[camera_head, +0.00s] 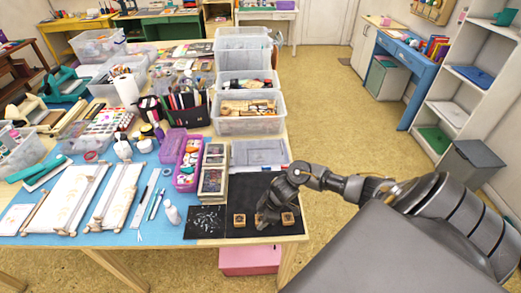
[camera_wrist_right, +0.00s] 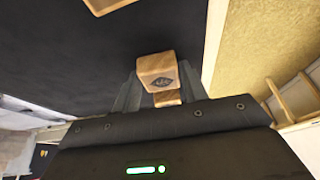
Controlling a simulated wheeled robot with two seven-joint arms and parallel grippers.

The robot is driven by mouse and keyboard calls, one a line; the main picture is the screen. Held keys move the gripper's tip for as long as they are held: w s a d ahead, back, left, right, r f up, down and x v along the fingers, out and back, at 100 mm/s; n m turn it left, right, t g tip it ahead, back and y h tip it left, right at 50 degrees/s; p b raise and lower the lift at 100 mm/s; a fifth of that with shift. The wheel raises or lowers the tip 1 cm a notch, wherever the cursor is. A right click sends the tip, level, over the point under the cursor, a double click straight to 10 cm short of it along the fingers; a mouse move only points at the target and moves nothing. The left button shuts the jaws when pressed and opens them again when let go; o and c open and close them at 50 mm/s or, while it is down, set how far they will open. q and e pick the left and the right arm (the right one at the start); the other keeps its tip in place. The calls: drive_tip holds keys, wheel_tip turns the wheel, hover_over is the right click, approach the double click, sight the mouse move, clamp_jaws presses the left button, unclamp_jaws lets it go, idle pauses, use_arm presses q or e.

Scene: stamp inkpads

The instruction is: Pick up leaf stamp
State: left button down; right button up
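Two small wooden block stamps lie on the black mat in the head view, one on the left (camera_head: 239,220) and one on the right (camera_head: 287,218); each has a dark mark. My right gripper (camera_head: 264,219) points down at the mat between them. In the right wrist view, a wooden stamp (camera_wrist_right: 157,73) with a dark leaf-like mark sits between my right gripper's fingers (camera_wrist_right: 160,86), which flank it closely. Whether they grip it is unclear. I cannot tell if it rests on the mat. My left gripper is not in view.
The black mat (camera_head: 225,190) lies near the table's right front corner. Small pieces (camera_head: 207,220) and narrow trays (camera_head: 213,170) lie to its left. A clear container (camera_head: 258,153) stands behind. Another wooden piece (camera_wrist_right: 105,4) shows at the wrist view's top.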

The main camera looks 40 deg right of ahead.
sight(258, 219)
drive_tip(key=c, duration=0.5)
drive_tip(key=shift+r, duration=0.15)
drive_tip(key=shift+r, duration=0.25)
wheel_tip(258, 219, up, 3)
drive_tip(key=shift+f+b, duration=0.15)
drive_tip(key=shift+b, duration=0.2)
drive_tip(key=shift+s+d+r+b, duration=0.2)
drive_tip(key=shift+s+r, duration=1.4)
drive_tip(key=shift+s, duration=0.75)
drive_tip(key=shift+s+d+r+b, duration=0.15)
drive_tip(key=shift+s+r+b, duration=0.1)
drive_tip(key=shift+s+r, duration=1.7)
drive_tip(key=shift+s+d+r+b, duration=0.2)
drive_tip(key=shift+s+r, duration=1)
drive_tip(key=shift+s, duration=1.5)
